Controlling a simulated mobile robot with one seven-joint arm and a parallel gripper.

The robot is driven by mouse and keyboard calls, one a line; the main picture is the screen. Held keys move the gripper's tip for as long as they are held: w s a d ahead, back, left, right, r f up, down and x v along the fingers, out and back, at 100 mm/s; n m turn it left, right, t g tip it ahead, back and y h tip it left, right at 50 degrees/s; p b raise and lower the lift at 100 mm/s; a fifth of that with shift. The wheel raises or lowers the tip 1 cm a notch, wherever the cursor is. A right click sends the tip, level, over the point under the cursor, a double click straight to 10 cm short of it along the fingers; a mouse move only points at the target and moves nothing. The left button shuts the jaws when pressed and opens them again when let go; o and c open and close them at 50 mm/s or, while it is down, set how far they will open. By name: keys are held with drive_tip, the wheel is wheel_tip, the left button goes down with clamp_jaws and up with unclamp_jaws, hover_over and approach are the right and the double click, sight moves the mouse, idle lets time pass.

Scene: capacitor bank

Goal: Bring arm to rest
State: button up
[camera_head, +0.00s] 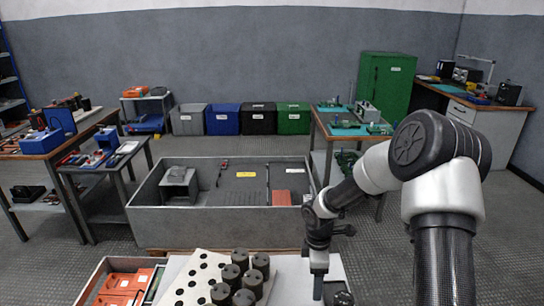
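My arm rises from the lower right of the head view and bends over to the left and down. My gripper (319,266) points downward above the near table's right part, to the right of the black cylinders. The gripper is small here and its fingers cannot be told apart. Black capacitor-like cylinders (240,258) stand in a cluster at the right end of a white board with round holes (196,268).
A tray with orange parts (122,284) lies left of the holed board. A large grey open bin (215,229) stands beyond the near table. A workbench with green boards (328,131) is behind my arm. Side tables (100,160) stand at left. Open floor lies between.

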drive_tip(key=s+d+r+m+t+h, duration=0.15)
drive_tip(key=s+r+m, duration=0.25)
drive_tip(key=r, duration=0.7)
drive_tip(key=s+d+r+m+t+h, duration=0.15)
drive_tip(key=s+r+m, duration=0.25)
drive_tip(key=r, duration=0.7)
drive_tip(key=s+a+r+m+t+y, duration=0.1)
drive_tip(key=s+a+r+m+y, duration=0.1)
drive_tip(key=s+r+m, duration=0.55)
drive_tip(key=s+a+r+m+t+y, duration=0.15)
drive_tip(key=s+r, duration=0.25)
drive_tip(key=s, duration=0.6)
wheel_tip(320, 180, up, 22)
drive_tip(key=p, duration=2.2)
drive_tip(key=shift+w+d+f, duration=0.15)
drive_tip(key=shift+w+f, duration=0.1)
drive_tip(key=shift+w, duration=0.15)
